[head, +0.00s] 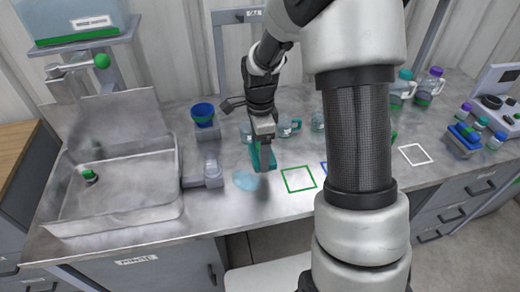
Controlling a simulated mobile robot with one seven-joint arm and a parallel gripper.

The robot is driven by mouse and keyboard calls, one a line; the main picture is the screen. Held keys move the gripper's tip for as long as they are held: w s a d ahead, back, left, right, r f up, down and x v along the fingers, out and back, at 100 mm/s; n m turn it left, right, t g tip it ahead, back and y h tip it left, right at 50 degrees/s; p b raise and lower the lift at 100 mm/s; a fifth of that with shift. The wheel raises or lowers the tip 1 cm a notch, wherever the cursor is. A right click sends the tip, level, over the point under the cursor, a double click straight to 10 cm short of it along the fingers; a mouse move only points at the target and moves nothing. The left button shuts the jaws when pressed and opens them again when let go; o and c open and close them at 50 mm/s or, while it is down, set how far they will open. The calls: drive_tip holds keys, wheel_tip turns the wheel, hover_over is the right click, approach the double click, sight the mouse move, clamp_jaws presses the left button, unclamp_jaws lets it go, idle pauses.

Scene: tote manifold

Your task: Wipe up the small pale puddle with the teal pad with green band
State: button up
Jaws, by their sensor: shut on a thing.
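My gripper (264,140) points down over the metal worktop, shut on the teal pad (256,158). The pad hangs upright between the fingers; a green edge shows on it, but the band is partly hidden by the fingers. The small pale puddle (244,181) is a light blue patch on the worktop, just below and left of the pad in the head view. I cannot tell whether the pad's lower edge touches the worktop.
A metal sink (125,195) lies to the left. A grey fixture (205,175) stands left of the puddle. A green square outline (298,179) is right of it. Several glass jars stand behind my gripper. A blue cup (203,112) stands at the back. My arm hides part of the worktop.

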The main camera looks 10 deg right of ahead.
drive_tip(key=shift+f+b, duration=1.8)
drive_tip(key=shift+f, duration=1.1)
drive_tip(key=shift+f+b, duration=0.85)
drive_tip(key=shift+f, duration=0.2)
drive_tip(key=shift+a, duration=0.1)
